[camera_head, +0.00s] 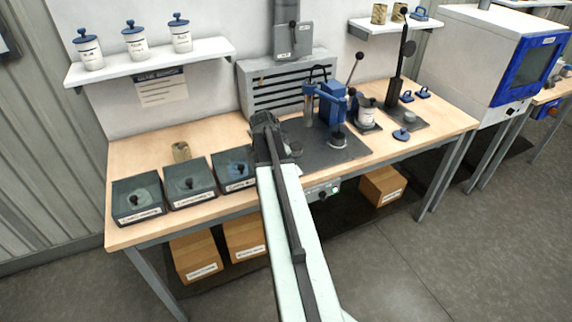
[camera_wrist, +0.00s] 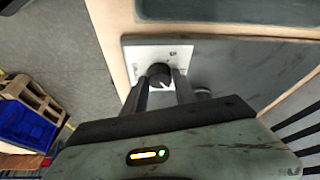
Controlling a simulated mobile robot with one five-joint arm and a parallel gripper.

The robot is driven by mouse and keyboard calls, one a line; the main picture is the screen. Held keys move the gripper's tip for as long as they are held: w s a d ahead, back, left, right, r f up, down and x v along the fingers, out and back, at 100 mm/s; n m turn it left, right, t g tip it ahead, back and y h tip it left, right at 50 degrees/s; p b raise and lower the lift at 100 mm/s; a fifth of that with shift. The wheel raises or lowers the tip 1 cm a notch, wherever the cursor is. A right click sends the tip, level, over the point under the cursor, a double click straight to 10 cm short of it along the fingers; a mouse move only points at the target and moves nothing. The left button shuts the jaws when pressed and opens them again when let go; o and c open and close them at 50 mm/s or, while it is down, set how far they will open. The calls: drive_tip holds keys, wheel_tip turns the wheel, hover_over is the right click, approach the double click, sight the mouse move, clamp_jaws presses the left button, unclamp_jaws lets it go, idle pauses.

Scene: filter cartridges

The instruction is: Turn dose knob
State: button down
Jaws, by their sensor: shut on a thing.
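The dose knob (camera_wrist: 159,72) is a dark round knob with a light pointer mark on its face. It sits on a white plate (camera_wrist: 147,55) with small printed marks, at the corner of a dark grey panel. In the wrist view my gripper (camera_wrist: 161,81) has one dark finger on each side of the knob and is shut on it. In the head view my gripper (camera_head: 265,125) is over the bench, between the dark bins and the blue press. The knob is hidden there behind my arm.
Three dark lidded bins (camera_head: 190,184) stand left of my arm. The blue press (camera_head: 330,103) on a dark mat (camera_head: 335,150) stands close on the right. Shelves with jars hang above.

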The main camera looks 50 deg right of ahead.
drive_tip(key=shift+m, duration=0.6)
drive_tip(key=shift+g, duration=0.3)
drive_tip(key=c, duration=1)
unclamp_jaws()
drive_tip(key=p+v, duration=0.7)
drive_tip(key=shift+r, duration=0.35)
drive_tip(key=shift+a, duration=0.1)
